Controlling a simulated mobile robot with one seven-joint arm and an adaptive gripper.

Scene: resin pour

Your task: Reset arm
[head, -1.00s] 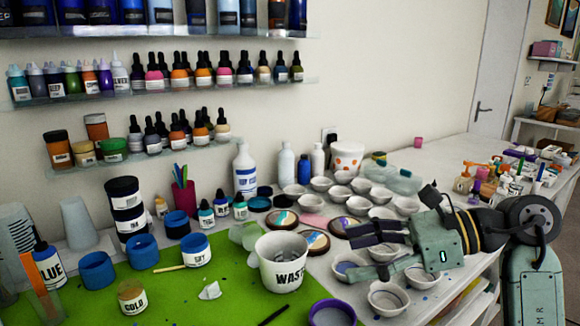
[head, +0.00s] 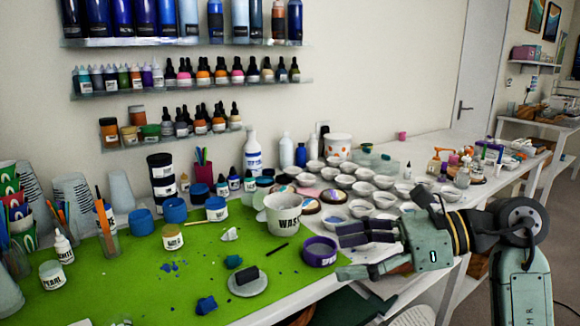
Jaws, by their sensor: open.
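My gripper (head: 348,252) is at the right of the head view, over the front edge of the table. The upper finger is just right of the purple ring-shaped container (head: 320,251). My arm (head: 470,230) is folded at the right side, in front of the white table (head: 420,205). The arm hides part of the table edge and some of the small white cups.
A white WASTE bucket (head: 283,215) stands on the green mat (head: 130,290), left of my gripper. Several small white cups (head: 362,187) crowd the table behind it. Blue tubs and bottles stand at the mat's back. Shelves (head: 190,85) of bottles hang on the wall. The floor in front is free.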

